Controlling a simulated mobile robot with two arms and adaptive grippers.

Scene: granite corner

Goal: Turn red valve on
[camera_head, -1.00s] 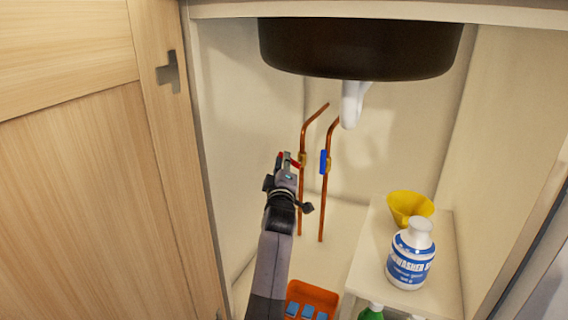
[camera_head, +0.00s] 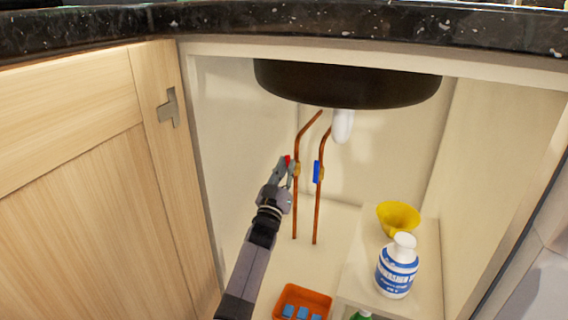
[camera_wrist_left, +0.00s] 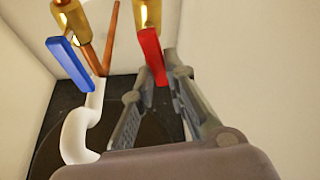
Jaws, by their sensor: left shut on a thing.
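The red valve handle (camera_head: 287,160) is on the left copper pipe (camera_head: 295,215) under the sink and is mostly covered by my gripper in the head view. In the left wrist view the red handle (camera_wrist_left: 151,55) hangs from a brass valve body (camera_wrist_left: 147,14), with its lower end between my fingers. My left gripper (camera_head: 288,168) is shut on it; its fingers also show in the wrist view (camera_wrist_left: 160,76). A blue handle (camera_head: 317,172) sits on the right copper pipe; it also shows in the wrist view (camera_wrist_left: 69,64). My right gripper is out of view.
The dark sink bowl (camera_head: 345,85) and white drain pipe (camera_head: 342,126) hang above. At right, a low shelf (camera_head: 425,265) holds a yellow funnel (camera_head: 398,218) and a white bottle (camera_head: 396,270). An orange bin (camera_head: 322,298) stands on the floor. A cabinet door (camera_head: 90,190) bounds the left.

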